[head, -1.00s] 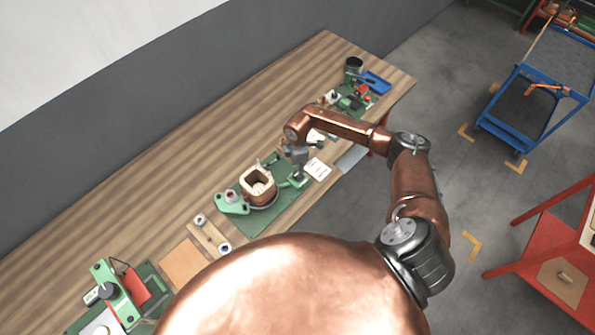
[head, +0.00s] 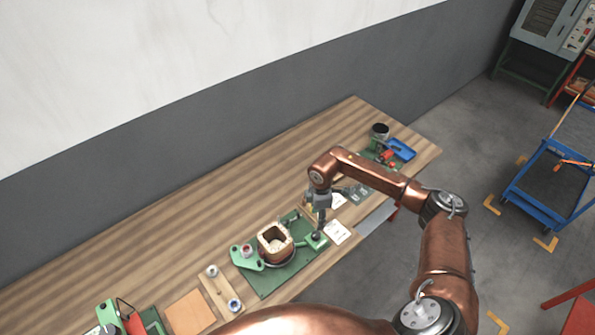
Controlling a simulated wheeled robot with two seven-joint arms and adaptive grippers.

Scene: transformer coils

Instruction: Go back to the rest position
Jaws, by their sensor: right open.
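My right arm reaches in from the lower right in the head view, bent at the elbow. Its gripper (head: 321,217) points down and is open, small and partly hard to make out. It is just above or beside a green block (head: 316,241) at the right edge of a green mat (head: 258,282). A copper-brown coil with a pale square frame (head: 273,234) stands on the mat, left of the gripper and apart from it. I see nothing held in the jaws. My left gripper is not in view.
A white card (head: 337,232) lies right of the mat. A dark cup (head: 380,131) and a blue tray (head: 402,149) stand at the table's far end. A wooden holder (head: 215,285) is left of the mat. The wooden table (head: 170,235) is bare along the wall.

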